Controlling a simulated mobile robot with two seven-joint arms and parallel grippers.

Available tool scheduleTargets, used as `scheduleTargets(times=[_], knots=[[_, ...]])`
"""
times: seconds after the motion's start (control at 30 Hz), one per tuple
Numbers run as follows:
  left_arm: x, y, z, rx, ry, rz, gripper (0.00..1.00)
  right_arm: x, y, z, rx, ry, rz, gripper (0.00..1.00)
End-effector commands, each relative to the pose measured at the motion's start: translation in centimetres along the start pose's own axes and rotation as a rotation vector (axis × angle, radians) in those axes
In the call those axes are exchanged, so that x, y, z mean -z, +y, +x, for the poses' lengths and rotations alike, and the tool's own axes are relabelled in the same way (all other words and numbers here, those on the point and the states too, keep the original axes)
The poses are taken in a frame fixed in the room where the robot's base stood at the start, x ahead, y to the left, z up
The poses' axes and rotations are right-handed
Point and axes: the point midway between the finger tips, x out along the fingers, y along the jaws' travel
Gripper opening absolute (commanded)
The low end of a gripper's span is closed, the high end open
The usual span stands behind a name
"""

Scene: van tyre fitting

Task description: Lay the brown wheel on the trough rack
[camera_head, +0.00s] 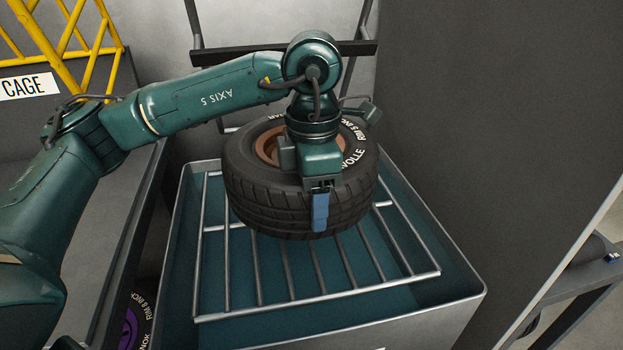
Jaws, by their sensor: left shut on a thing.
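The brown wheel (245,190) is a black tyre with white lettering and a brown rim. It lies flat over the rear part of the trough rack (290,293), a metal grid of bars set in a blue-lined trough. My left gripper (320,212) comes down over the tyre's near side and is shut on it, with a blue finger against the outer tread. The other finger is hidden. I cannot tell whether the tyre touches the bars. My right gripper is not in view.
The trough's pale rim (400,327) surrounds the rack. The front bars are bare. A dark grey panel (480,120) stands close on the right. A purple-rimmed tyre (134,325) sits low at left. A yellow frame (75,45) with a CAGE sign (30,86) stands back left.

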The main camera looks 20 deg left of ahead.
Motion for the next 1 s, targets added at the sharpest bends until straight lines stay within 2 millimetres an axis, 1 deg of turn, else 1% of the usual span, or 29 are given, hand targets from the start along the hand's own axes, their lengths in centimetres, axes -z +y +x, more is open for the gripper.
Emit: scheduleTargets(times=[0.23,0.4,0.5,0.83,0.87,1.0], knots=[[0.0,0.1,1.4,-0.005,-0.005,-0.001,0.01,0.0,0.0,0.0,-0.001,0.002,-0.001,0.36],[0.0,0.1,3.6,-0.004,-0.004,-0.001,0.01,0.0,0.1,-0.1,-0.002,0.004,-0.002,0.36],[0.0,0.1,4.3,-0.005,-0.004,0.000,0.01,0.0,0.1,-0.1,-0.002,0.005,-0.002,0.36],[-0.1,0.1,4.6,-0.006,-0.006,-0.001,0.01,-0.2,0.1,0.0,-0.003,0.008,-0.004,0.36],[0.0,0.0,4.9,-0.001,-0.001,0.000,0.62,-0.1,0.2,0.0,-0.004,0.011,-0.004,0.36],[0.0,0.0,4.8,-0.001,-0.001,0.000,0.74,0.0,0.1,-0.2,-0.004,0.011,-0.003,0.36]])
